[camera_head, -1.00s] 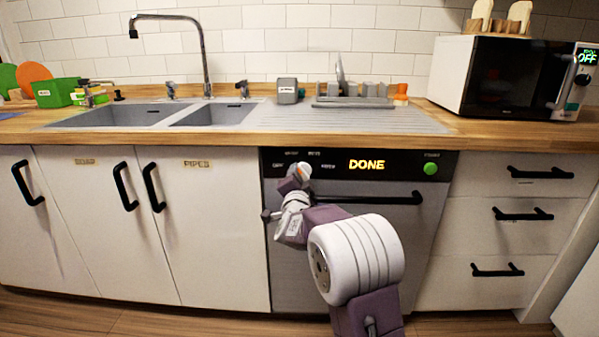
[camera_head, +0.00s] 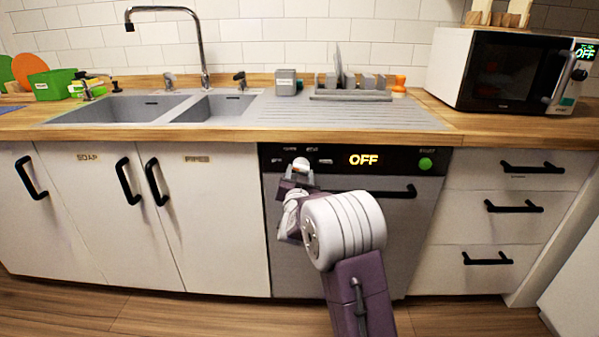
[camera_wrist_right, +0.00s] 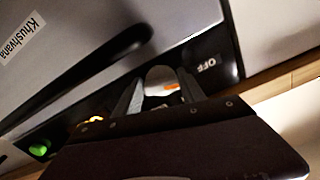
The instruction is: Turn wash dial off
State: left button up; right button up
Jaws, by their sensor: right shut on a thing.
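The wash dial (camera_head: 301,162) is a pale round knob on the dishwasher's black control panel, seen from the front in the head view. In the wrist view the dial (camera_wrist_right: 160,78) shows between my two fingers, with an orange mark on it and an OFF label beside it. My right gripper (camera_head: 300,170) is shut on the dial. Its fingers (camera_wrist_right: 160,92) sit on either side of it. The panel display (camera_head: 363,160) reads OFF. My left gripper is not in view.
A green button (camera_head: 425,164) is at the panel's right end. The dishwasher's black bar handle (camera_head: 395,192) runs just below the panel, close to my right arm. The wooden counter edge (camera_head: 230,136) overhangs above. White cabinets and drawers flank the dishwasher.

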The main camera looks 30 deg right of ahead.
dwell(0.3)
jog(key=o, duration=1.4)
jog(key=shift+c, duration=0.2)
jog(key=b+v, duration=0.3)
jog(key=v, duration=0.6)
jog(key=shift+b, duration=0.3)
